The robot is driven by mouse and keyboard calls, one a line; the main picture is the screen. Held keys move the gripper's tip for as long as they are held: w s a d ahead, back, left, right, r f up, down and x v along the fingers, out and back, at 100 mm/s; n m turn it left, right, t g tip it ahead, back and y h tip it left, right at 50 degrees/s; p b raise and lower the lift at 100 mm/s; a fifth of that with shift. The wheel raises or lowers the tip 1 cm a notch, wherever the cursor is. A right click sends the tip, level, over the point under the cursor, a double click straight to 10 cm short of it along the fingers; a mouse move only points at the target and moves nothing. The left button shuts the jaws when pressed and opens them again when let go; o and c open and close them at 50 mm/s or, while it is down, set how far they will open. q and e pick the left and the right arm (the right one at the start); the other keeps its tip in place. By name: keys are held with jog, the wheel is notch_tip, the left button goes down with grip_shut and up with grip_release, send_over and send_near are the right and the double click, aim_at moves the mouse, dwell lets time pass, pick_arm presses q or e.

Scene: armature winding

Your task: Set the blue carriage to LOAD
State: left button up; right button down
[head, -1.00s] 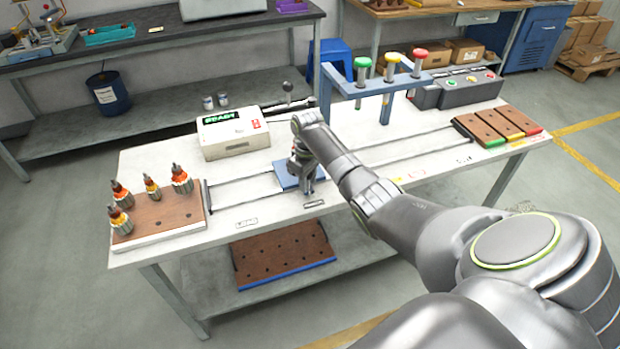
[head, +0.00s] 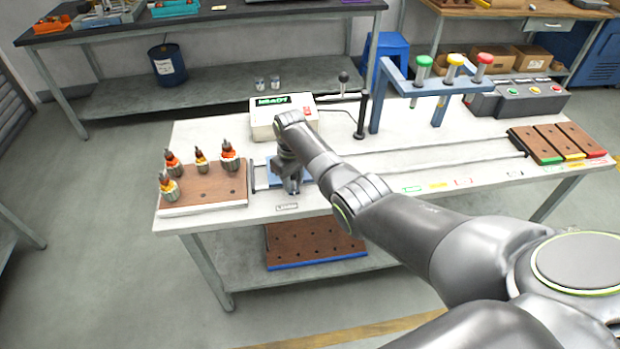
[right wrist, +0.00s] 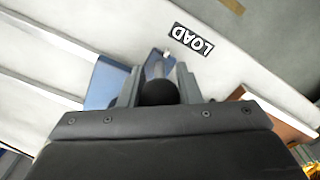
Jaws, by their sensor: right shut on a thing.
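The blue carriage (head: 271,177) sits on the two rails at the left part of the white table, close to the left end stop (head: 253,178). My arm and gripper hide much of it. My right gripper (head: 292,188) points down over it and is shut on its upright handle. In the right wrist view the fingers (right wrist: 160,78) close around a dark round knob (right wrist: 157,92), with the carriage's blue plate (right wrist: 104,84) beside them. The LOAD label (right wrist: 192,41) lies on the table by the carriage; it also shows in the head view (head: 287,207). My left gripper is not in view.
A brown board (head: 203,188) with several armatures stands left of the rails. A white box (head: 284,112) with a green display stands behind the carriage. A blue frame (head: 440,90) with coloured knobs and brown trays (head: 560,142) are at the right.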

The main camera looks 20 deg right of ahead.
jog(key=shift+w+a+b, duration=0.15)
jog(key=shift+w+a, duration=0.05)
jog(key=shift+a, duration=0.5)
jog(key=shift+w+a+b, duration=0.15)
jog(key=shift+w+a, duration=0.05)
jog(key=shift+a, duration=0.5)
jog(key=shift+r, duration=0.1)
jog(key=c, duration=1.5)
grip_release()
jog(key=shift+a, duration=0.1)
jog(key=o, duration=0.4)
jog(key=shift+a, duration=0.15)
jog(key=shift+r, duration=0.4)
notch_tip(320, 180, up, 16)
jog(key=shift+r, duration=0.25)
